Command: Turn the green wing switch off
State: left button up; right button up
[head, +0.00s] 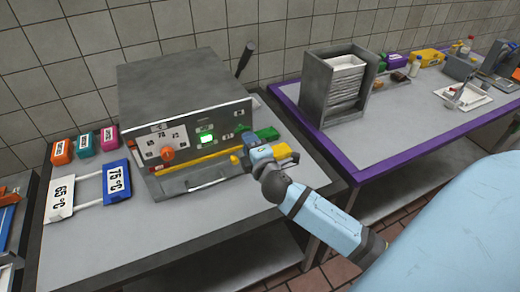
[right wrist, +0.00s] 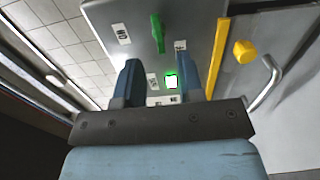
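The green wing switch (right wrist: 157,33) is on the machine's front panel in the right wrist view, standing upright in the picture between two white labels. In the head view it seems to be the small green spot (head: 243,128) at the panel's right end. A green lamp (right wrist: 171,82) is lit below it; it also shows in the head view (head: 207,139). My right gripper (right wrist: 174,62) is open and empty, its two fingers apart in front of the panel. The switch lies past the fingertips, with no contact visible. My left gripper is not in view.
The grey machine (head: 185,85) has an orange knob (head: 167,153) and a yellow bar (right wrist: 217,60). A yellow knob (right wrist: 245,52) and metal handle (right wrist: 266,85) are near the gripper.

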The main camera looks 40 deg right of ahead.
jog(key=b+v, duration=0.1)
jog(key=v, duration=0.7)
jog(key=shift+s+b, duration=0.2)
jog(key=shift+b, duration=0.1)
jog(key=s+a+f+m+g+y, duration=0.2)
jog(key=s+a+f+m, duration=0.2)
jog(key=f, duration=0.3)
jog(key=s+a+f+m+g+y+p, duration=0.1)
jog(key=s+a+f+m+g+y, duration=0.1)
jog(key=s+a+f+m, duration=0.2)
jog(key=s+a+f+m+g+y+p, duration=0.1)
jog(key=s+a+f+m+g+y, duration=0.1)
jog(key=f, duration=0.8)
jog(key=s+a+m+y, duration=0.1)
jog(key=s+a+m, duration=0.1)
jog(key=s+a, duration=0.1)
jog(key=shift+s+a+f+g, duration=0.2)
jog(key=shift+s+f+g, duration=0.1)
jog(key=shift+s, duration=0.25)
